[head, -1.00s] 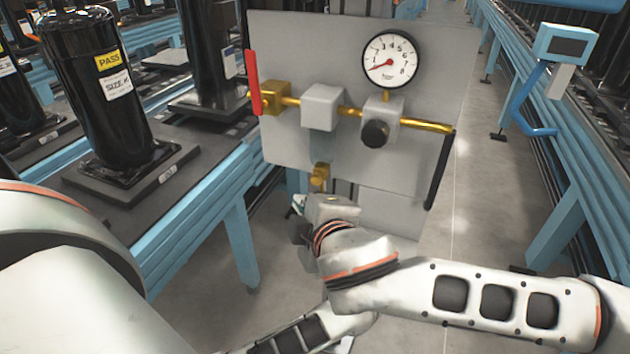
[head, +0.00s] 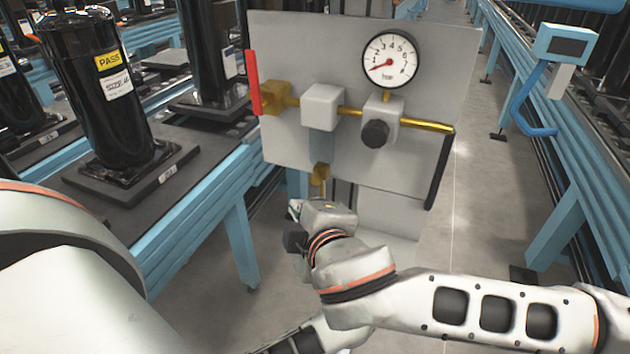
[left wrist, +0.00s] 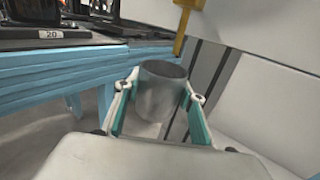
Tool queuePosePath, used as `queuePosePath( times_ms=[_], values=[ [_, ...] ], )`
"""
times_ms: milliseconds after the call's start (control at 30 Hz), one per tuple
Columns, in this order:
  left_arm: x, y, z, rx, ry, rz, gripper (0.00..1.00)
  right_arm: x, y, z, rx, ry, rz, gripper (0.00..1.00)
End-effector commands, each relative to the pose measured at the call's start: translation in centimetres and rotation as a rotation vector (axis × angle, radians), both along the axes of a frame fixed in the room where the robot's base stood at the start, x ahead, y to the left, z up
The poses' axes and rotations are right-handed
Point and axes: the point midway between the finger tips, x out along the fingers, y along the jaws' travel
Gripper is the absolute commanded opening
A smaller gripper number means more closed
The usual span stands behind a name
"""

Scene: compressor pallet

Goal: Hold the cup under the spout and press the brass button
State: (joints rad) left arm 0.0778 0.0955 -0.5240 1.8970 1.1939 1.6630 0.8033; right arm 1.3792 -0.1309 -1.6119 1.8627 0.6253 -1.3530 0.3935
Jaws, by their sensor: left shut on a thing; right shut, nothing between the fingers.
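In the left wrist view a grey metal cup (left wrist: 160,97) stands roughly upright between the teal pads of my left gripper (left wrist: 160,112), which is shut on it. The brass spout (left wrist: 184,28) comes down above and just behind the cup's right rim, apart from it in the picture. In the head view the brass spout fitting (head: 320,174) shows under the grey panel (head: 290,150). My right gripper (head: 297,211) is shut and empty, just below and left of that fitting. The cup and left gripper are hidden there behind my right arm. I cannot make out the brass button.
The panel carries a pressure gauge (head: 390,60), a red lever (head: 253,82), a black knob (head: 376,133) and a black handle (head: 440,170). A blue conveyor (head: 210,200) with black compressors (head: 100,85) stands at left.

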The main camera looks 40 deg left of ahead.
Motion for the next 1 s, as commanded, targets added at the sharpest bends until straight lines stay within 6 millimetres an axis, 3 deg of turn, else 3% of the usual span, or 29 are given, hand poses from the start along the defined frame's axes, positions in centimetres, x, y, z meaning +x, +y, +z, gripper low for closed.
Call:
queuePosePath(
  times_ms=[1000],
  values=[
    [-5.3, -1.3, -0.9, -0.001, 0.000, 0.000, 0.14, 0.0, 0.0, -0.4, 0.000, 0.004, 0.000, 0.00]
  ],
)
